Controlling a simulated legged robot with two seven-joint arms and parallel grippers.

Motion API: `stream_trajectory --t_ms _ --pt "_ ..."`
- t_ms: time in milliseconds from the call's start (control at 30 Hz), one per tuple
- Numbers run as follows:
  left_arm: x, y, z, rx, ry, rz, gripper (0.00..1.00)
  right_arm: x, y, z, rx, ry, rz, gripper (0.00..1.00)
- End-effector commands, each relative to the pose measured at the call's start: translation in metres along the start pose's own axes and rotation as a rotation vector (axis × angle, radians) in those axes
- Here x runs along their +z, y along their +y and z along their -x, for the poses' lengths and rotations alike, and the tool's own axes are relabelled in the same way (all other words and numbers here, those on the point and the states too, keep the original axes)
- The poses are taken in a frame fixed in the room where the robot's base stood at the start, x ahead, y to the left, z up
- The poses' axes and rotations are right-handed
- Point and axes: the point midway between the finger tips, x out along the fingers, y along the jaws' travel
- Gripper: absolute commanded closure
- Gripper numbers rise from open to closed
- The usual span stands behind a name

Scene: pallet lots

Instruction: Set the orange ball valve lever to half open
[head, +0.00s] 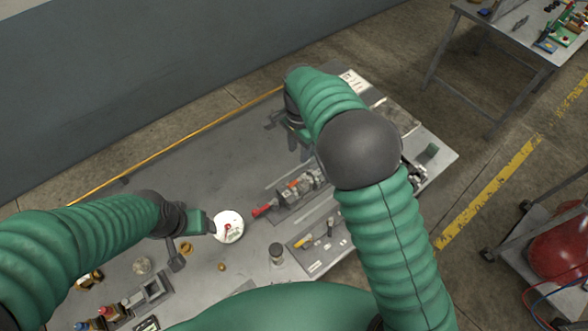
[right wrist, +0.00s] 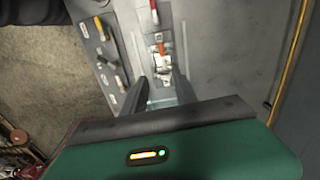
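The orange lever (head: 293,184) is on a grey metal valve (head: 312,178) mounted on a plate near the middle of the bench. In the right wrist view the orange lever (right wrist: 161,49) is small, beyond the fingertips, and its exact angle is hard to read. My right gripper (head: 290,140) is above the bench, behind the valve in the head view. Its fingers (right wrist: 161,92) are apart with nothing between them, and they point toward the valve. My left gripper (head: 192,243) hangs over the bench at the left, beside a white round dial; its fingers look apart and empty.
A red handle (head: 262,210) projects from the left end of the valve assembly. The white dial (head: 231,234) and a tray with small tools (head: 318,245) are nearby. Bottles (head: 107,310) stand at the front left. The back left of the bench (head: 190,180) is clear.

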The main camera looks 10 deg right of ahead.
Motion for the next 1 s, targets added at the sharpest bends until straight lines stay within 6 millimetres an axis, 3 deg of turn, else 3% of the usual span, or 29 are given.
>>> stream_trajectory --t_ms 133,267,700,833,1000 --pt "-0.001 0.000 0.006 0.000 -0.001 0.000 0.24 0.007 -0.012 0.000 0.012 0.002 -0.047 0.66" --pt "-0.002 0.000 0.011 0.000 -0.001 0.000 0.24 0.006 -0.011 -0.018 0.014 0.000 -0.048 0.66" --pt "-0.010 0.000 0.043 0.000 -0.001 0.000 0.24 0.006 -0.010 -0.129 0.014 0.000 -0.045 0.66" --pt "-0.011 0.000 0.049 0.000 0.000 0.000 0.24 0.006 -0.010 -0.152 0.011 0.002 -0.045 0.66" --pt "-0.012 0.000 0.050 0.000 -0.001 0.000 0.24 0.006 -0.010 -0.166 0.009 0.001 -0.046 0.66"
